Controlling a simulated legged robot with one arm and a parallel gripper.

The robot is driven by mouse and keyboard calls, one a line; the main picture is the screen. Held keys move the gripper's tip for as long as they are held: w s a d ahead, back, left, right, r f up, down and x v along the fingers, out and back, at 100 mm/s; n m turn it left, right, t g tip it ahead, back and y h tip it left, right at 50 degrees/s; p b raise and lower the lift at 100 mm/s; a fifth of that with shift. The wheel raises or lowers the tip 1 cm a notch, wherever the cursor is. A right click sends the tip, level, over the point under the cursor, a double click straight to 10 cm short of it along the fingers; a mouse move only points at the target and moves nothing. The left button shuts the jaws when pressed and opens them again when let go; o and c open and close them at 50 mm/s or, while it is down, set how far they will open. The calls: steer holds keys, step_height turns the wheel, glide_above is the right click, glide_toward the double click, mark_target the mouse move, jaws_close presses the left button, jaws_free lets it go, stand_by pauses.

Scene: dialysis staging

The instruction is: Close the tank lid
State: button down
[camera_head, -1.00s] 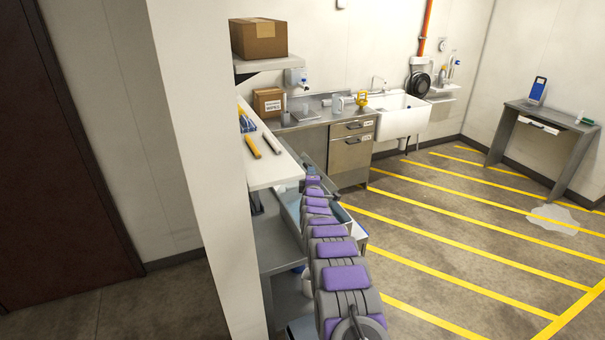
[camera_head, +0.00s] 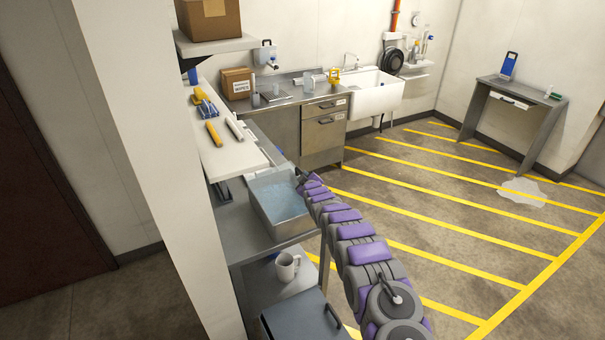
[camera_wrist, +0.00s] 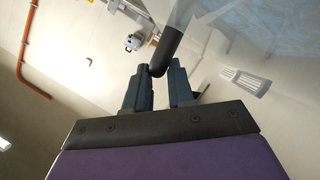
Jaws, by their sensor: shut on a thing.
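The tank (camera_head: 290,230) is an open-looking steel basin with pale blue liquid, on the grey counter left of my arm in the head view. My gripper (camera_wrist: 160,78) is shut on a dark round bar, which looks like the lid handle (camera_wrist: 168,45), in the wrist view. A see-through sheet, apparently the lid (camera_wrist: 205,15), lies beside the bar at the top. In the head view my gripper (camera_head: 301,180) is small at the tank's far right corner. The lid's angle cannot be made out there.
A white shelf (camera_head: 225,158) with yellow and blue tools overhangs the counter's left. A white mug (camera_head: 287,267) stands on a lower surface near a grey box (camera_head: 300,318). A white pillar (camera_head: 150,170) stands at left. Striped floor (camera_head: 450,220) at right is open.

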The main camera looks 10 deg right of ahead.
steer(key=shift+d+f, duration=0.55)
steer(key=shift+f, duration=0.2)
steer(key=shift+w+d, duration=0.1)
steer(key=shift+d, duration=0.3)
steer(key=c, duration=1.1)
jaws_free()
steer(key=shift+a+f, duration=0.1)
steer(key=shift+a, duration=0.1)
steer(key=shift+o, duration=0.2)
steer(key=shift+d+f, duration=0.1)
steer(key=shift+a, duration=0.2)
